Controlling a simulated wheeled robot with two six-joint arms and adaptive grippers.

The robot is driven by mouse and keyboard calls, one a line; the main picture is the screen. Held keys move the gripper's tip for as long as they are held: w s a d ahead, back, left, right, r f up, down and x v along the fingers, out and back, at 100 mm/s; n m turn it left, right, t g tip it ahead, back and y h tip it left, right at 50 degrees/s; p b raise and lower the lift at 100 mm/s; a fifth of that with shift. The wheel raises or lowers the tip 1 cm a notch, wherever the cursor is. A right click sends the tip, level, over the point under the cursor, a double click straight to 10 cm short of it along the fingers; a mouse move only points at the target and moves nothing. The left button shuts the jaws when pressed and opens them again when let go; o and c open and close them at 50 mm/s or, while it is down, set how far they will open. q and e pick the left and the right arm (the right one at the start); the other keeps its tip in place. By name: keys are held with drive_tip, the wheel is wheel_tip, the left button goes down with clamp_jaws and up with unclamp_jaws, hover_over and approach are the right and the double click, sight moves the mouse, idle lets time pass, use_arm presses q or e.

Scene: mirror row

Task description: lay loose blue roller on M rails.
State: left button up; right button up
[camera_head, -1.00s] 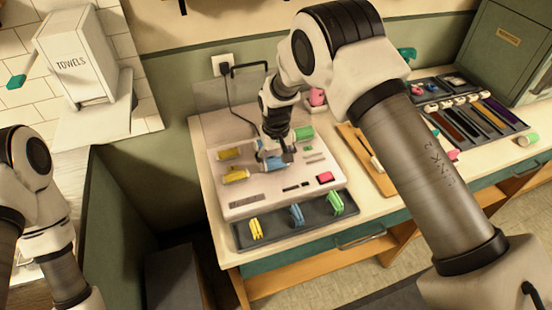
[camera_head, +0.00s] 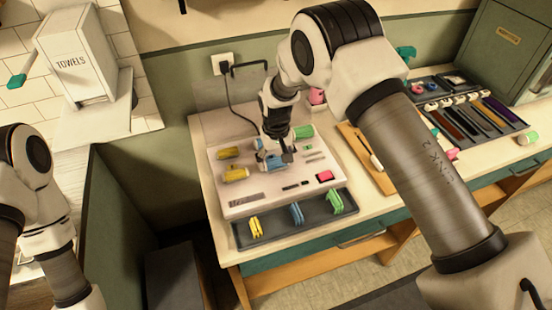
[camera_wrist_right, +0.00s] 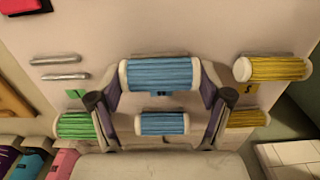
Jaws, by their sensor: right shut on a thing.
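My right gripper (camera_head: 274,160) is shut on a blue roller with white ends, the loose blue roller (camera_wrist_right: 160,75). The roller lies crosswise between the fingertips, low over the pale board (camera_head: 236,207), and lines up with the small blue label there. Whether it touches the M rails cannot be told, as the roller and fingers hide them. Another blue roller (camera_wrist_right: 162,123) lies on the board in the far row, between the fingers in the right wrist view. My left gripper is out of view; only its arm shows at the left.
Yellow rollers (camera_head: 229,153) lie left of my right gripper and a green roller (camera_head: 303,132) lies to its right. A dark tray (camera_head: 275,229) with yellow, blue and green pieces is in front. A wooden board (camera_head: 363,156) is at the right, partly behind my arm.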

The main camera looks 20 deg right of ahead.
drive_tip(key=o, duration=1.1)
drive_tip(key=shift+r, duration=0.1)
drive_tip(key=shift+r+p, duration=2.65)
drive_tip(key=shift+r, duration=0.8)
